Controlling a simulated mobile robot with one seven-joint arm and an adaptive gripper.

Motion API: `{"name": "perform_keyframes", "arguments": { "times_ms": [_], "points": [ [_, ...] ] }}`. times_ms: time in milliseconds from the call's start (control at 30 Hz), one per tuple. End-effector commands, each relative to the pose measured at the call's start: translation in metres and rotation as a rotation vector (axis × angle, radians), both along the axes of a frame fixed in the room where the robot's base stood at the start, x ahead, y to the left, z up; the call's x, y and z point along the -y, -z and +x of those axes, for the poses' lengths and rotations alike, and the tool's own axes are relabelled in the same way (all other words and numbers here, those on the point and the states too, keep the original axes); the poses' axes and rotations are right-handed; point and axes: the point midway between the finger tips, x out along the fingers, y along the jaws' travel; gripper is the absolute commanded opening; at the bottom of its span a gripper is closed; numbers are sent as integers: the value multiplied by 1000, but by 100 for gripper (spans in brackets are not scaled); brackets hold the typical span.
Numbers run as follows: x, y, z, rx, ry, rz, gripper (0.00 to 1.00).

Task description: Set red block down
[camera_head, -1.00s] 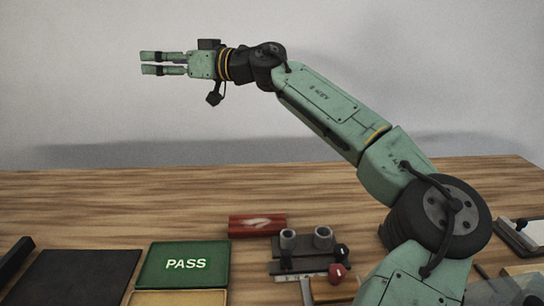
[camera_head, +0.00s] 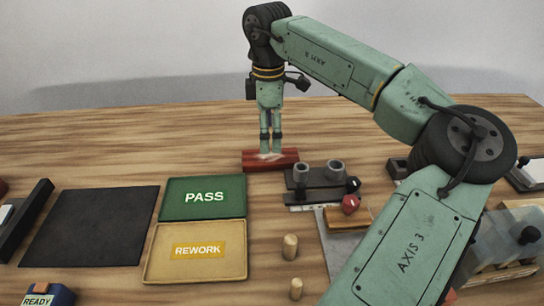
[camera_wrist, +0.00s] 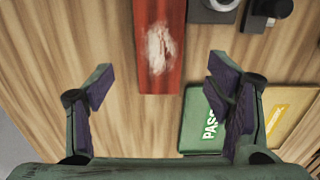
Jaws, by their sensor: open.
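The red block (camera_head: 288,160) lies on the wooden table behind the dark fixture, a pale worn patch on its face. It also shows in the wrist view (camera_wrist: 160,75), at the top centre, ahead of the gap between my fingers. My gripper (camera_head: 271,151) points down just over the block in the head view. In the wrist view my gripper (camera_wrist: 158,88) is open, its two fingers wide apart with nothing between them. I cannot tell how high the fingertips are above the block.
A green PASS tray (camera_head: 232,213) and a yellow REWORK tray (camera_head: 195,274) lie to the left, beside a black mat (camera_head: 90,226). A dark fixture with two grey cylinders (camera_head: 318,190) stands close to the block's right front. Wooden pegs (camera_head: 290,247) stand nearer. The table behind is clear.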

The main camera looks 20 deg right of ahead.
Motion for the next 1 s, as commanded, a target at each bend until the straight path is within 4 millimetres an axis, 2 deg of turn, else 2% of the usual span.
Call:
{"name": "perform_keyframes", "arguments": {
  "times_ms": [267, 567, 833, 1000],
  "points": [
    [1, 22, -1, -1, -1, 4, 73],
    [3, 62, 0, 1, 0, 4, 73],
    [3, 67, 0, 3, 0, 2, 73],
    [3, 66, 0, 3, 0, 2, 62]
  ]
}}
